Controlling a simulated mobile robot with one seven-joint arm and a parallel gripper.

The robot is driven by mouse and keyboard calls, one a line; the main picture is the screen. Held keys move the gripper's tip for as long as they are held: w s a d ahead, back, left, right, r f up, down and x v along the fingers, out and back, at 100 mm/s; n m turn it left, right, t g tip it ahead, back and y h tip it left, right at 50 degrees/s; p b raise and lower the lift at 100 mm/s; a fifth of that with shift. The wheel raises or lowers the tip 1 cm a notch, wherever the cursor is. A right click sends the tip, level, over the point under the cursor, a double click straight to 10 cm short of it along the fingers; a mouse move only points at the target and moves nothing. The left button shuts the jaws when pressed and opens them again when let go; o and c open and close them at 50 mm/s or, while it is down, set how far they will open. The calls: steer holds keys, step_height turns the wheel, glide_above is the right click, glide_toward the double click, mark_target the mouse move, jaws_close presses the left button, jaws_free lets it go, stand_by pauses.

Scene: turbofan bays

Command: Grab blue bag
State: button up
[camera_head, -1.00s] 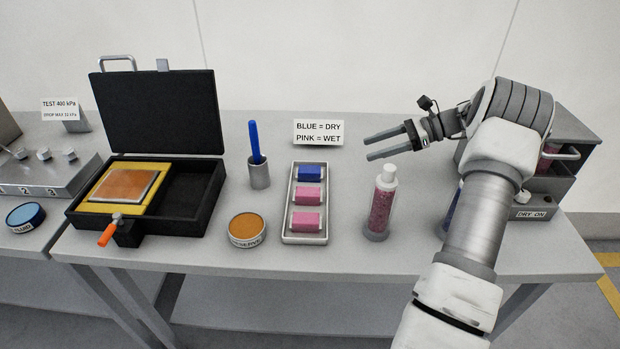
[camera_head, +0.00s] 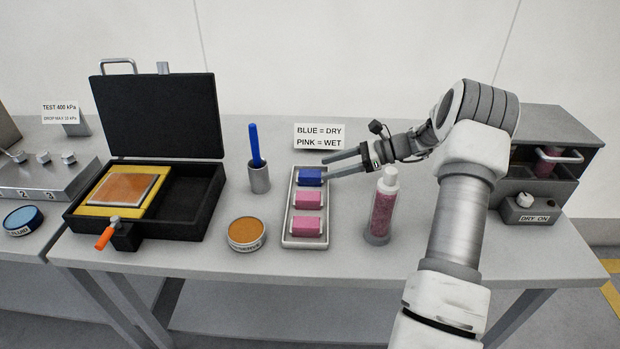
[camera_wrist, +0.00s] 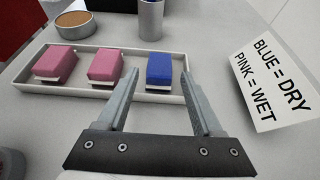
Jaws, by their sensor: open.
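The blue bag (camera_head: 310,177) is a small blue block with a pale base at the far end of a light grey tray (camera_head: 291,226). In the wrist view the blue bag (camera_wrist: 160,70) sits at the right end of the tray (camera_wrist: 115,96). Two pink bags share the tray, the middle one (camera_head: 307,200) and the near one (camera_head: 306,226). My gripper (camera_head: 328,165) is open and empty, with its fingers pointing left at the tray's far end. In the wrist view the blue bag appears beyond and between the fingertips of my gripper (camera_wrist: 162,72); contact cannot be told.
A sign (camera_head: 320,136) reading BLUE = DRY, PINK = WET stands behind the tray. A clear bottle of pink beads (camera_head: 382,212) stands right of it. A pen cup (camera_head: 259,178) and orange tin (camera_head: 246,231) are left, beside an open black case (camera_head: 160,115).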

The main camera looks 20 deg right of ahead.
mark_target(313, 173)
steer(key=x, duration=0.5)
steer(key=shift+d+f, duration=0.1)
steer(key=shift+f, duration=0.05)
jaws_close()
